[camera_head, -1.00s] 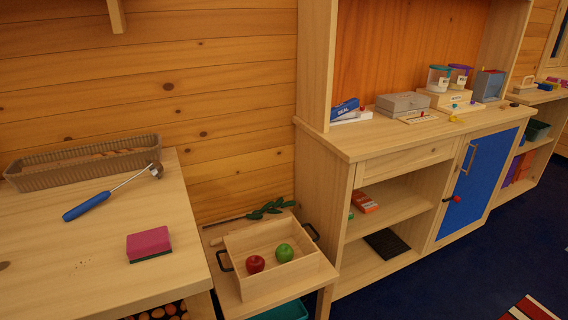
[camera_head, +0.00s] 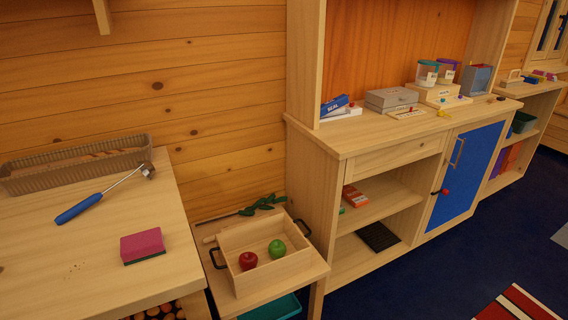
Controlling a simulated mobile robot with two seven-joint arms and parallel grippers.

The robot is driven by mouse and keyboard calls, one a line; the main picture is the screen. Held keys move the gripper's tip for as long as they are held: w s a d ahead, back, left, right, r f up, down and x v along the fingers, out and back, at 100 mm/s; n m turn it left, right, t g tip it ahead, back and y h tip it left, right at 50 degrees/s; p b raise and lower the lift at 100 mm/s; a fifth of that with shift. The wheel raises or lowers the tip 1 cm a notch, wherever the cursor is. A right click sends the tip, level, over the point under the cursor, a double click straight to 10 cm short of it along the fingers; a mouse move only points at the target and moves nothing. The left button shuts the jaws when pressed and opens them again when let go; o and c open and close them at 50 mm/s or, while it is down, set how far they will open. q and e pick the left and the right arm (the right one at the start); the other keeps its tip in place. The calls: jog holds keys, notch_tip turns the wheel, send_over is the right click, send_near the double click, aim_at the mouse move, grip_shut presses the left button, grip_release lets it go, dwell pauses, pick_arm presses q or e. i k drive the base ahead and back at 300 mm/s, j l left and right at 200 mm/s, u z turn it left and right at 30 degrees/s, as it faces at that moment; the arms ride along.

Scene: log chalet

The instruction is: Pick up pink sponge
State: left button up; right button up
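The pink sponge (camera_head: 142,243) lies flat on the light wooden table (camera_head: 60,285) at the left. It is a pink block with a dark green layer underneath. It sits near the table's right edge, with clear wood around it. Neither of my grippers shows in the view.
A blue-handled tool (camera_head: 102,194) and a brown ribbed tray (camera_head: 78,163) lie behind the sponge. A lower stand (camera_head: 290,286) at the right holds a wooden tray (camera_head: 259,281) with a red apple (camera_head: 247,261) and a green apple (camera_head: 277,248). A cabinet (camera_head: 336,140) stands further right; blue floor lies before it.

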aim_at(140, 246)
jog(key=i+l+u, duration=0.1)
jog(key=u, duration=0.3)
jog(key=l+u, duration=0.15)
jog(key=u, duration=0.3)
jog(key=i+l+u, duration=0.1)
jog(key=u, duration=0.3)
jog(key=l+u, duration=0.4)
jog(key=l, duration=0.4)
jog(key=l+u, duration=0.15)
jog(key=l, duration=0.65)
